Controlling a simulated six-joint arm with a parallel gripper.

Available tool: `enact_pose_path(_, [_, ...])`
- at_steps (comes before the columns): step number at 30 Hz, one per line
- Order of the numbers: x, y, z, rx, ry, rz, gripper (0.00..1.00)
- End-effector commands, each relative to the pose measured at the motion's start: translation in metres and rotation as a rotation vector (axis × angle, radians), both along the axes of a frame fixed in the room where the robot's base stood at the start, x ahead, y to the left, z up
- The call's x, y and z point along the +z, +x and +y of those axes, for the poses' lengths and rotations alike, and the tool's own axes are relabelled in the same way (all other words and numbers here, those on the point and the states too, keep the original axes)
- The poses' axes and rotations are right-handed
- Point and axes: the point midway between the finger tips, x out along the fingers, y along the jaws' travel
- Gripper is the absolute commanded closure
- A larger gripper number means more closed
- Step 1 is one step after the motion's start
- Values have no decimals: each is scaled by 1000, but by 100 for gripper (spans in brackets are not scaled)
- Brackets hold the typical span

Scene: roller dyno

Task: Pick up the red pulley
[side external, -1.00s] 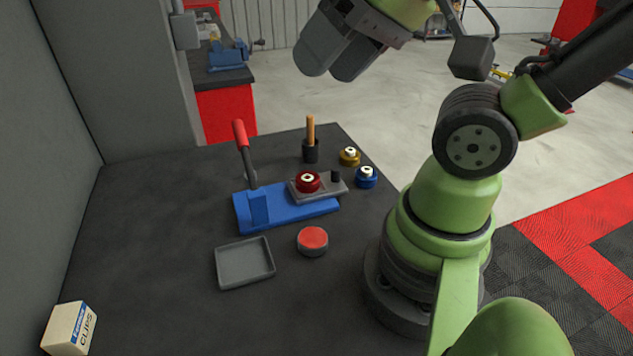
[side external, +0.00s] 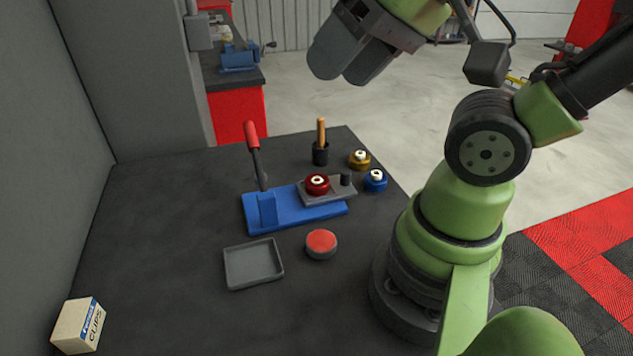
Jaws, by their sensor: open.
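The red pulley (side external: 317,184) sits on the grey plate of the blue press fixture (side external: 297,208), near the fixture's right end. It is round, with a pale ring and dark hole on top. My gripper (side external: 340,68) is at the top of the view, high above the table and apart from the pulley. Its two thick grey fingers point down and left. They are open, and no object shows between them.
The fixture's red-handled lever (side external: 252,136) stands up left of the pulley. A wooden-handled tool in a black holder (side external: 320,153), a yellow pulley (side external: 359,160) and a blue pulley (side external: 375,181) stand behind and right. A grey tray (side external: 254,264), red-topped disc (side external: 320,244) and clips box (side external: 79,326) are in front.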

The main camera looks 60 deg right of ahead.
Motion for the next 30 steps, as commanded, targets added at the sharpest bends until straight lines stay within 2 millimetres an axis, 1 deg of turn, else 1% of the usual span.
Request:
enact_pose_path(2, [0, 0, 0, 0, 0, 0, 52])
enact_pose_path(3, [0, 0, 0, 0, 0, 0, 47])
enact_pose_path(5, [0, 0, 0, 0, 0, 0, 33])
enact_pose_path(6, [0, 0, 0, 0, 0, 0, 24])
enact_pose_path(7, [0, 0, 0, 0, 0, 0, 18])
enact_pose_path(14, [0, 0, 0, 0, 0, 0, 18])
enact_pose_path(17, [-4, 1, -1, 12, -17, 26, 18])
enact_pose_path(20, [-18, 3, -4, 55, -83, 122, 18])
enact_pose_path(23, [-41, 5, -11, 142, -212, 282, 18])
enact_pose_path(27, [-75, 6, -26, 318, -449, 531, 18])
enact_pose_path(30, [-94, 8, -38, 459, -629, 688, 18])
